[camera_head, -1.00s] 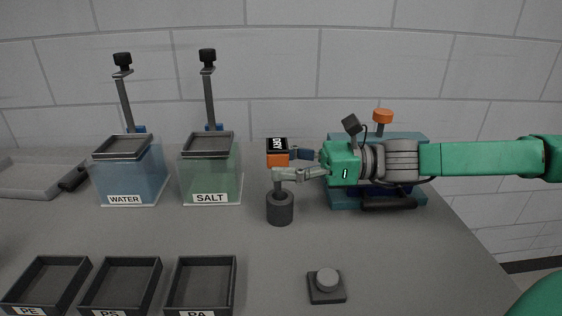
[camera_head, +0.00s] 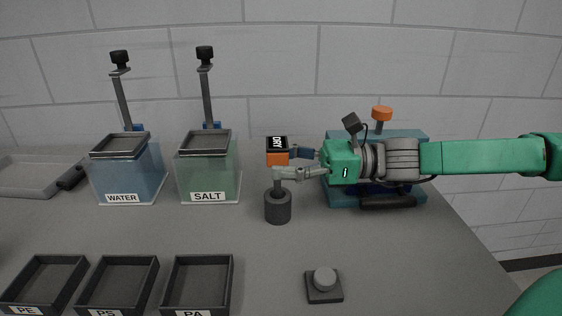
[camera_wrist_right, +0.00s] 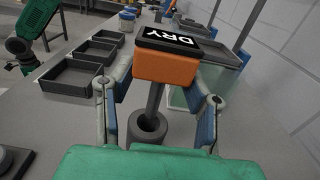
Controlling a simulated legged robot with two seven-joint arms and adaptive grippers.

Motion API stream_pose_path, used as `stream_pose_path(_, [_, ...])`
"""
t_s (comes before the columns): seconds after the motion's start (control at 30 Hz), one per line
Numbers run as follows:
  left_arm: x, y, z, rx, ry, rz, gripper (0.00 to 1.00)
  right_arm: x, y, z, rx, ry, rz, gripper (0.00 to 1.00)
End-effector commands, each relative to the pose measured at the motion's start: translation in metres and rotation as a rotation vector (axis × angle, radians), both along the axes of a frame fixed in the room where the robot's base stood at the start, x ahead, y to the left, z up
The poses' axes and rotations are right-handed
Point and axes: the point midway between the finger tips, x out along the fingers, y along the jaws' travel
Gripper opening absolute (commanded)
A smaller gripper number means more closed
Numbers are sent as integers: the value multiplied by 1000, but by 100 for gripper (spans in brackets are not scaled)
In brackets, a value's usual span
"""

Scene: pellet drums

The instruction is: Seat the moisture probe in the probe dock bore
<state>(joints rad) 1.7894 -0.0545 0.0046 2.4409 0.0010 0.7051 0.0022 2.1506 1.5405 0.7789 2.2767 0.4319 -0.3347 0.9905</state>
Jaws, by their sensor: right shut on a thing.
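The moisture probe (camera_head: 278,158) has an orange head with a black display reading DRY, and a grey shaft pointing down. My right gripper (camera_head: 283,166) is shut on the probe; the wrist view shows its fingers on either side of the orange head (camera_wrist_right: 166,69). The probe dock (camera_head: 278,207) is a dark upright cylinder on the table under the probe. In the wrist view the shaft reaches down to the bore of the dock (camera_wrist_right: 147,132), with its tip hidden. A green arm part, apparently my left gripper (camera_wrist_right: 28,50), shows at the upper left; its fingers are unclear.
Containers labelled WATER (camera_head: 128,175) and SALT (camera_head: 209,172) stand left of the dock. Several dark trays, including PA (camera_head: 199,284), line the front. A round button (camera_head: 324,283) sits at front right. A teal machine (camera_head: 408,142) stands behind my right arm. The table around the dock is clear.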

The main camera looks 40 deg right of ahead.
Motion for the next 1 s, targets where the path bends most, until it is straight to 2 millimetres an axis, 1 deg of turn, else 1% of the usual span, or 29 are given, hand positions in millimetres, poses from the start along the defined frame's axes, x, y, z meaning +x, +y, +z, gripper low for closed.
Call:
stream_pose_path(0.37, [0, 0, 2, 0, 0, 0, 40, -1, 5, 1, -6, -1, 3, 9])
stream_pose_path(0.8, [0, 0, 2, 0, 0, 0, 40, 0, 2, 0, -4, -1, 1, 9])
stream_pose_path(1.0, [0, 0, 6, 0, 0, 0, 40, 0, 1, 1, -5, 0, 1, 9])
